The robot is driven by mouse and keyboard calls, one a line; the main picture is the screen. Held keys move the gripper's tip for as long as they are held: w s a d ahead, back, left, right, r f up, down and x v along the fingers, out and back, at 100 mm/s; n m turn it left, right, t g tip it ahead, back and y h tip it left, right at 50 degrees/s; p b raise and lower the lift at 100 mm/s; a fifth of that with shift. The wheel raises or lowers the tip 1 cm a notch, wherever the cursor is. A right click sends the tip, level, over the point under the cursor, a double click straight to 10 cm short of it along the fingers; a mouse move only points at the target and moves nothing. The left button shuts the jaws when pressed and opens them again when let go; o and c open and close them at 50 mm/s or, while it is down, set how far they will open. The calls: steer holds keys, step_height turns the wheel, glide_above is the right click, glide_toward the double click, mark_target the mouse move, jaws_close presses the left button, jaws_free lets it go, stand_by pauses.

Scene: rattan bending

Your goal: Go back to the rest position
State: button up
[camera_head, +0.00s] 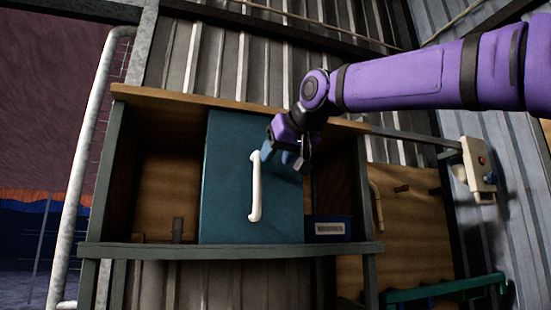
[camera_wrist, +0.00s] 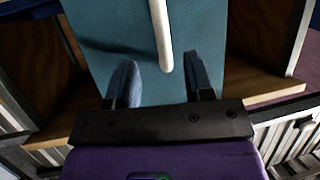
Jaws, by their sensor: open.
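My gripper (camera_head: 276,150) is at the end of my purple arm, in front of the upper part of a teal door or panel (camera_head: 222,170). A white bar handle (camera_head: 256,195) stands upright on that panel, just left of and below the fingers in the head view. In the wrist view, my gripper (camera_wrist: 162,75) is open, with one blue finger on each side of the handle's near end (camera_wrist: 161,30). Nothing is held. I cannot tell how deep the handle reaches between the fingers.
The panel sits in a wooden shelf box (camera_head: 160,185) with a grey front ledge (camera_head: 225,250). A blue labelled box (camera_head: 328,229) stands to its right. A switch box (camera_head: 478,168) is on the right wall, above a green rail (camera_head: 440,289). A white pipe (camera_head: 85,160) rises at left.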

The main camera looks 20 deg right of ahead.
stand_by(0.4)
steer(key=s+d+f+g, duration=0.2)
steer(key=s+f, duration=0.6)
steer(key=f, duration=0.5)
steer(key=s+d+f+m+g+h, duration=0.1)
steer(key=s+d+f+g, duration=0.2)
steer(key=s+f, duration=0.5)
steer(key=s+d+f+g+h, duration=0.1)
steer(key=s+f, duration=0.7)
steer(key=f, duration=1.1)
steer(key=shift+d+f+m+g, duration=0.25)
steer(key=shift+d+m+g, duration=0.15)
steer(key=shift+d+g, duration=0.55)
